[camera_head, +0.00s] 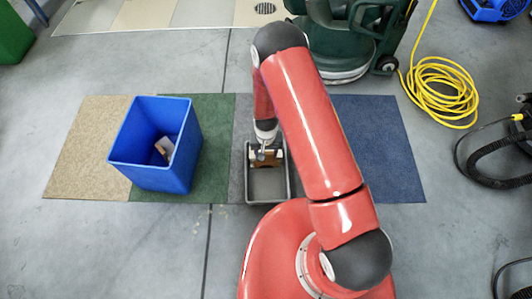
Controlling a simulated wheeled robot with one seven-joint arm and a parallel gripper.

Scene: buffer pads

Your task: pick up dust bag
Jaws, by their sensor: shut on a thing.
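My gripper (266,156) points down over the grey tray (290,180) in the middle of the floor. It is shut on a brown thing (257,161), which looks like the dust bag, at the far part of the tray. My gripper and arm hide part of the bag. I cannot tell whether the bag touches the tray bottom or is lifted. The near part of the tray is bare.
A blue bin (158,178) stands left of the tray, with a brown and white item (165,148) inside. Carpet squares lie underneath. A green floor machine (335,40) stands behind.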

